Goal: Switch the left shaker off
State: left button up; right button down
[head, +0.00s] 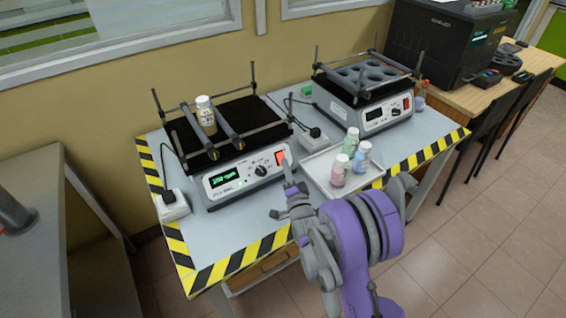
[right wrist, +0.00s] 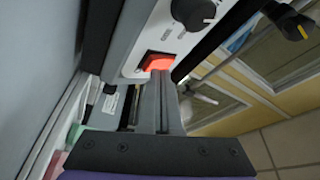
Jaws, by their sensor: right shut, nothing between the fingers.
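The left shaker (head: 225,182) stands on the grey table, its green display (head: 222,180) lit with characters. A bottle (head: 206,118) with a white cap stands on its black platform between the bars. Its red rocker switch (head: 281,157) is at the right end of the front panel. The switch glows red in the right wrist view (right wrist: 158,62), beside a black knob (right wrist: 194,12). My right gripper (head: 287,166) is shut and empty, its fingertips at the switch's lower edge; I cannot tell whether they touch it. My left gripper is not in view.
A second shaker (head: 368,108) stands to the right. A white tray (head: 318,168) with several capped bottles sits close to my right gripper. A power socket block (head: 172,206) is left of the left shaker. The table's striped front edge (head: 235,262) is clear.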

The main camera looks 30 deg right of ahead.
jog(key=shift+w+f, duration=0.1)
dwell(0.5)
jog(key=shift+s+r, duration=0.45)
jog(key=shift+s, duration=0.2)
jog(key=s+r, duration=0.1)
jog(key=s+r+p, duration=0.1)
jog(key=s, duration=0.2)
jog(key=shift+d+r, duration=0.2)
jog(key=shift+r, duration=0.2)
